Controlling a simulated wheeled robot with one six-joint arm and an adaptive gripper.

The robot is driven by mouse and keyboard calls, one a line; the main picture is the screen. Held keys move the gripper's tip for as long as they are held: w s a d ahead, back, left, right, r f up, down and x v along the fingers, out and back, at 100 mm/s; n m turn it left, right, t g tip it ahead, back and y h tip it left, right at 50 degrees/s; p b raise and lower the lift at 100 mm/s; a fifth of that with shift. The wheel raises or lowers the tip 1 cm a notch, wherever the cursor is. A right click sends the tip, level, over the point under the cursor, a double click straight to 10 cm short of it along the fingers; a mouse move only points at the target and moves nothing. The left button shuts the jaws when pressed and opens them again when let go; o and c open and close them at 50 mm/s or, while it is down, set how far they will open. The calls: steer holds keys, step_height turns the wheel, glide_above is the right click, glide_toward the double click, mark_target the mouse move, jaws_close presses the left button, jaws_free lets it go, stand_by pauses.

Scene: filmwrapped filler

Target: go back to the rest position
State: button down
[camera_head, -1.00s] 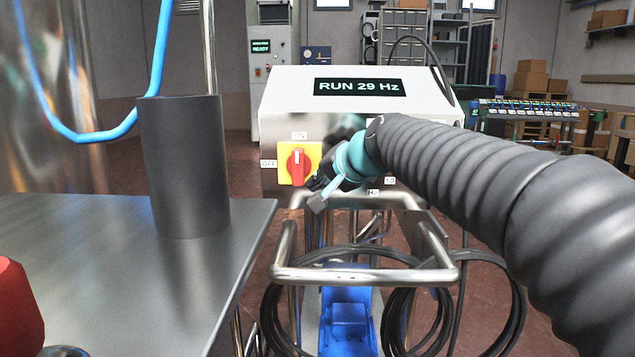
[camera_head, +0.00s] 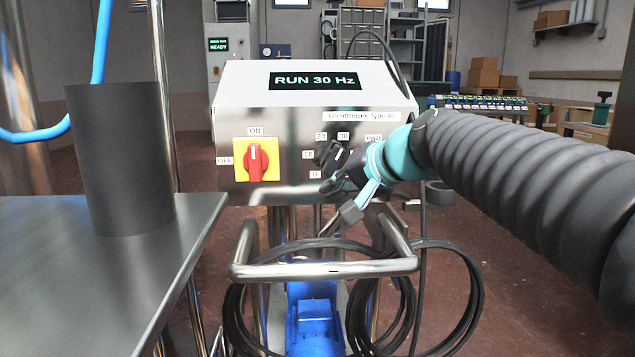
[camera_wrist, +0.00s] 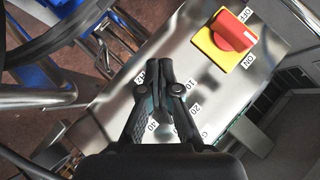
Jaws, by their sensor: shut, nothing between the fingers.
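My gripper (camera_head: 335,178) is shut and empty, in front of the right half of a steel control box (camera_head: 290,122). Its closed fingertips also show in the wrist view (camera_wrist: 159,70), over the panel's number labels. Whether they touch the panel I cannot tell. The display (camera_head: 315,80) reads "RUN 30 Hz". A red rotary switch (camera_head: 255,163) on a yellow plate stands upright, pointing to ON; it also shows in the wrist view (camera_wrist: 234,30). Labels 0, 10, 20, 30 and FWD sit around my gripper, which hides what lies between them.
A steel table (camera_head: 90,285) with a dark cylinder (camera_head: 120,165) and a blue hose (camera_head: 103,40) stands at left. A tubular handle (camera_head: 325,269) and coiled black cables (camera_head: 468,300) are below the box. Shelves and cartons (camera_head: 483,75) stand far behind.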

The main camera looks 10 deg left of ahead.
steer(key=s+d+f+g+h+p, duration=0.1)
steer(key=s+d+f+h+p, duration=0.3)
steer(key=s+d+f, duration=0.3)
steer(key=s+d+f+n+g+h+p, duration=0.1)
steer(key=s+d+f+h+p, duration=0.4)
steer(key=s+d, duration=1.2)
step_height(320, 180, down, 2)
steer(key=shift+s+f+p, duration=0.15)
steer(key=shift+s+p, duration=0.5)
steer(key=shift+p, duration=0.15)
